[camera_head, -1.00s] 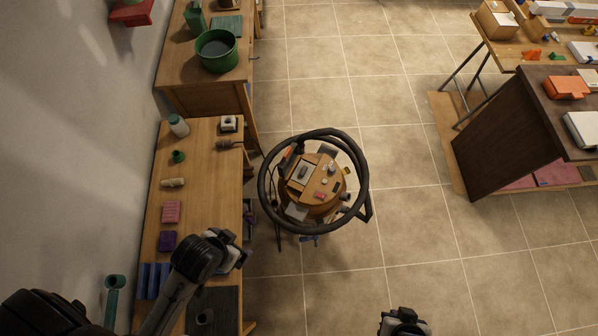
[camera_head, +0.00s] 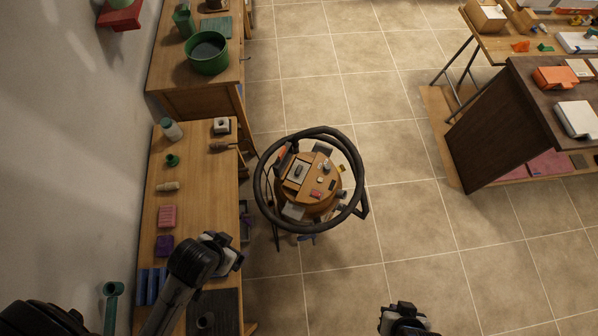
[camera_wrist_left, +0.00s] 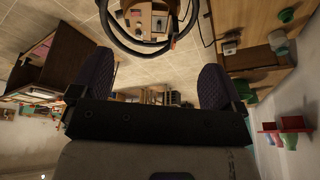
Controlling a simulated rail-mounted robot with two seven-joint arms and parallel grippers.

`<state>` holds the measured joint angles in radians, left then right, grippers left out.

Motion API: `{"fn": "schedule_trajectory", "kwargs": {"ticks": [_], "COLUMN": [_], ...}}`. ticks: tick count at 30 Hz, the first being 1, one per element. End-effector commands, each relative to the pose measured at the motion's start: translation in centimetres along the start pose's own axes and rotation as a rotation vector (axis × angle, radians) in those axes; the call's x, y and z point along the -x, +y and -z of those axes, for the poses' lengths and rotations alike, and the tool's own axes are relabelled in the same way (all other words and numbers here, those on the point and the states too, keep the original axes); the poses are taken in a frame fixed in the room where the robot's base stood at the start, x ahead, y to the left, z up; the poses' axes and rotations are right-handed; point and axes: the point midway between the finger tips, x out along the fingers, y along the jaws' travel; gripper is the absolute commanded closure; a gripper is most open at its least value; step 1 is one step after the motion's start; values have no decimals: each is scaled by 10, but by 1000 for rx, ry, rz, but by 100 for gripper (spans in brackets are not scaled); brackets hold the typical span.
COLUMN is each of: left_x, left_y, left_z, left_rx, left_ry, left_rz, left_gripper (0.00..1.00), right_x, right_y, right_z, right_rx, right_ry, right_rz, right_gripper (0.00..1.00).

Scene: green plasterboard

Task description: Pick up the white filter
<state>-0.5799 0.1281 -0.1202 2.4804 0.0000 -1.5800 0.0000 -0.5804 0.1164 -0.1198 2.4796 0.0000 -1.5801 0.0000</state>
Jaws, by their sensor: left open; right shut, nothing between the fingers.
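A small white block with a dark centre (camera_head: 222,125) lies near the far right corner of the wooden bench; I cannot tell for certain that it is the white filter. My left gripper (camera_head: 228,254) is over the near right edge of the bench, well short of that block. In the left wrist view its two padded fingers (camera_wrist_left: 157,62) stand wide apart with nothing between them. My right gripper (camera_head: 403,310) is low in the picture over the tiled floor, shut and empty, away from any table.
A round wooden stand (camera_head: 318,205) with small items, ringed by a black hose (camera_head: 361,180), stands right of the bench (camera_head: 195,200). A white-capped bottle (camera_head: 171,130), a green pot (camera_head: 208,54) and a dark cabinet (camera_head: 500,125) also show.

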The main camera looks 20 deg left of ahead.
Motion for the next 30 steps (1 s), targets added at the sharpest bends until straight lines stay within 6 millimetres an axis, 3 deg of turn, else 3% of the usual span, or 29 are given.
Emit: {"fn": "schedule_trajectory", "kwargs": {"ticks": [2,12,20,25,30], "left_x": [0,0,-3,-29,-73], "left_y": [0,2,3,-1,-19], "left_z": [0,0,0,14,46], "left_rx": [0,6,9,6,-30], "left_ry": [0,0,2,55,167], "left_rz": [0,-4,-7,4,57], "left_gripper": [11,44,45,45,45], "right_x": [0,0,-2,-32,-88], "right_y": [0,0,1,1,0], "right_z": [0,0,-1,-10,-28], "right_rx": [-1,-1,4,8,8], "right_ry": [0,1,0,2,1], "right_rz": [1,1,-3,-6,-6], "right_gripper": [100,100,100,100,100]}}
